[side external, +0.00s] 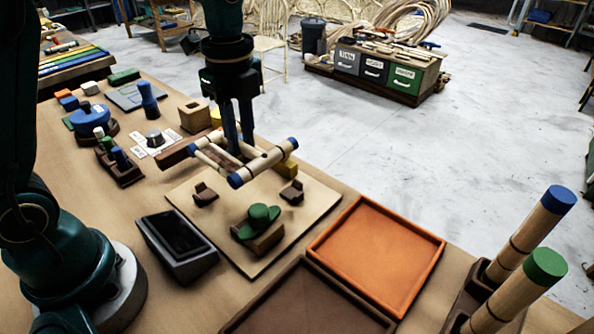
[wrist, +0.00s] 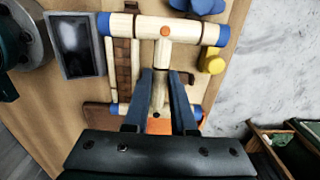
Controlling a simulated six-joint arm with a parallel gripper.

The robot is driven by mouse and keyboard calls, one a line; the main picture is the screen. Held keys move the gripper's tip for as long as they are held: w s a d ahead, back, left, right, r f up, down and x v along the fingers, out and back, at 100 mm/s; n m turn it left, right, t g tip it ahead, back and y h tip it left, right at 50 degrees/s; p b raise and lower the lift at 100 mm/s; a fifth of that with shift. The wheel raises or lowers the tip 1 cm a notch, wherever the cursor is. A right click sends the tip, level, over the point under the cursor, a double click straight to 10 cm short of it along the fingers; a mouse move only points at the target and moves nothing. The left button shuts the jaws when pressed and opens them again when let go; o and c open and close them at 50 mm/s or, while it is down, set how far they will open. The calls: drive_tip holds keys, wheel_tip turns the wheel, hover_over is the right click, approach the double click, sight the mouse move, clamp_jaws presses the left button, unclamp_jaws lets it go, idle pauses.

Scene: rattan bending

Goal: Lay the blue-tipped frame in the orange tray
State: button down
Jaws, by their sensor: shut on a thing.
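The blue-tipped frame (side external: 265,163) is made of pale wooden rods with blue end caps. My gripper (side external: 240,150) is shut on it and holds it up in the air above the pale board. In the wrist view, the frame (wrist: 190,30) spreads across the picture and the gripper's fingers (wrist: 160,78) close on its middle bar. The orange tray (side external: 376,255) lies flat and empty on the table, to the right of and nearer than the frame. A bit of orange shows between the fingers in the wrist view, partly hidden by the frame.
A pale board (side external: 222,235) carries brown brackets and a green-topped block (side external: 260,220). A black bin (side external: 178,245) stands left of it. A brown tray (side external: 300,305) adjoins the orange tray. Upright rods with blue (side external: 559,199) and green (side external: 545,264) caps stand at the right.

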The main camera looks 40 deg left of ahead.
wheel_tip(320, 180, down, 9)
drive_tip(key=shift+f, duration=0.1)
idle(0.3)
drive_tip(key=shift+f, duration=0.15)
drive_tip(key=c, duration=0.7)
unclamp_jaws()
drive_tip(key=shift+c, duration=0.2)
